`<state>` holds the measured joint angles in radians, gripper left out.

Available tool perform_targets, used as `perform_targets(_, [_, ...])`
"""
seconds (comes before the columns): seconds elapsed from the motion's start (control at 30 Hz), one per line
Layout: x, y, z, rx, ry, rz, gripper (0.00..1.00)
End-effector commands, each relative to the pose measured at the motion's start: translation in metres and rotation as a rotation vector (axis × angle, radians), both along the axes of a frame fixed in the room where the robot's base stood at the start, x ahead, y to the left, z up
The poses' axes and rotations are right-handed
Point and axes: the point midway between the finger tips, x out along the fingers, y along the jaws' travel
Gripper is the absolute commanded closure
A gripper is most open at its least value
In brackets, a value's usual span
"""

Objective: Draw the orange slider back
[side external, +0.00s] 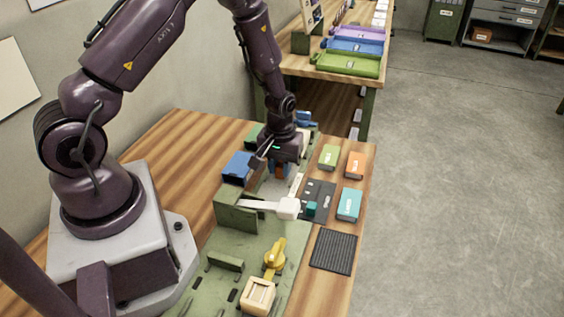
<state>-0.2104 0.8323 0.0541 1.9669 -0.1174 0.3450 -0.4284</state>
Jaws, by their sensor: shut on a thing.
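My gripper (278,164) points down over the far part of the green fixture board (220,285). It is shut on a small orange piece, the orange slider (277,172), which shows between and below the fingers. Most of the slider and the track under it are hidden by the gripper, so I cannot tell how far along it sits.
A blue box (238,167) stands just left of my gripper. A white lever (270,207) crosses in front, and a yellow lever (274,256) is nearer. Green (328,157), orange (355,165) and teal (349,204) boxes stand right. A black ribbed mat (334,251) lies near them.

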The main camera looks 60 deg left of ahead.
Motion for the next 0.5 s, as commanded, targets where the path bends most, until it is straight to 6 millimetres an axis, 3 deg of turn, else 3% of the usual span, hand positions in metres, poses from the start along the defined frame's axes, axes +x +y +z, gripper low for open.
perform_targets(0.23, [-0.04, -0.042, 0.0, -0.003, 0.003, -0.005, 1.0])
perform_targets(0.5, [-0.056, -0.057, 0.0, -0.004, 0.004, -0.001, 1.0])
